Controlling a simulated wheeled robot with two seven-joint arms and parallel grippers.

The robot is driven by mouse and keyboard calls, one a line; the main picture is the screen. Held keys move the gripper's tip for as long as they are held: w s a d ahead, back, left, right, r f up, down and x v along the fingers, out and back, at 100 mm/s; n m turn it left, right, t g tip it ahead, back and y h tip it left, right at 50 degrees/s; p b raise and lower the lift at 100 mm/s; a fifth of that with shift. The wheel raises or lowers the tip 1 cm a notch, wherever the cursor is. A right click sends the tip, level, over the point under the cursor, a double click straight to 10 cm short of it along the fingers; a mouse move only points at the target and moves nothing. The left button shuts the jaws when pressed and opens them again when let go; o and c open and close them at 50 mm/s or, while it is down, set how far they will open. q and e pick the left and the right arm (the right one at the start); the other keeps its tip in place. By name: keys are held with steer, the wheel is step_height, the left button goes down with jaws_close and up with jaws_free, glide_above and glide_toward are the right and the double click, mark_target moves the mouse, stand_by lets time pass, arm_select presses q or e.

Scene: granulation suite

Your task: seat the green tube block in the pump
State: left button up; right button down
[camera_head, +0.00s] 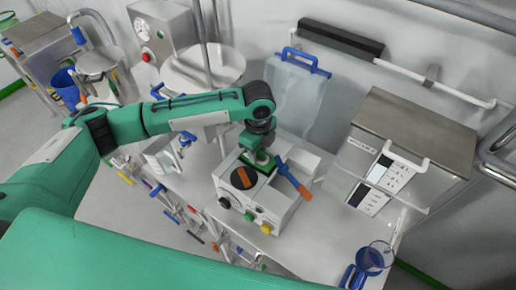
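The pump (272,213) is a white box on the light worktop, with a black round dial bearing an orange bar and several coloured knobs on its front. A blue and orange lever (292,179) sticks up at its right side. The green tube block (262,159) shows as a small green patch at the top of the pump, directly under my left gripper (259,151). The gripper points down there, and its fingers are too small and covered to tell whether they are closed on the block. Whether the block sits fully in the pump is hidden. My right gripper is out of view.
A grey-topped cabinet with a control panel (385,180) stands to the right. A clear container with blue handles (300,90) is behind the pump. Hand tools (180,215) lie to the left.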

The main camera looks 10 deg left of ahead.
arm_select(q)
step_height(320, 180, up, 14)
steer(key=b, duration=0.3)
steer(key=shift+f, duration=0.15)
stand_by(0.4)
